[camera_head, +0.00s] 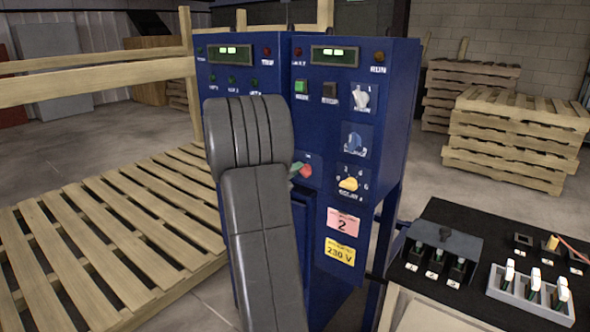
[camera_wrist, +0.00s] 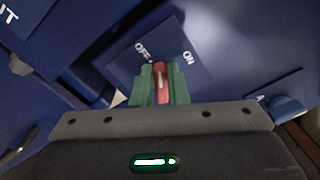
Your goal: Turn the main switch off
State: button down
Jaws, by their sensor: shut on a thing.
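The main switch has a red handle (camera_wrist: 161,84) on a dark blue plate (camera_wrist: 120,68) marked OFF and ON in the wrist view. The handle sits between the two green fingers of my gripper (camera_wrist: 160,72), which are shut on it. Its tip shows between the two words, nearer to OFF. In the head view the red handle (camera_head: 305,171) is a small spot on the blue cabinet's front, just right of my grey arm. My arm hides most of the gripper and the switch's surroundings there.
The blue cabinet (camera_head: 390,140) also carries a white knob (camera_head: 361,96), a blue knob (camera_head: 354,142) and a yellow knob (camera_head: 348,184) right of the switch. A black-topped bench (camera_head: 450,215) with switches stands at the lower right. Wooden pallets lie left and back right.

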jog(key=n+p, duration=0.1)
jog(key=n, duration=0.2)
jog(key=f+n, duration=0.1)
jog(key=n, duration=0.1)
jog(key=shift+a+n+p, duration=0.1)
jog(key=shift+n+p, duration=0.3)
dwell(0.4)
jog(key=c, duration=1.4)
grip_release()
jog(key=shift+c, duration=0.2)
jog(key=b+v, duration=0.1)
jog(key=v, duration=1.2)
jog(key=shift+s+a, duration=0.3)
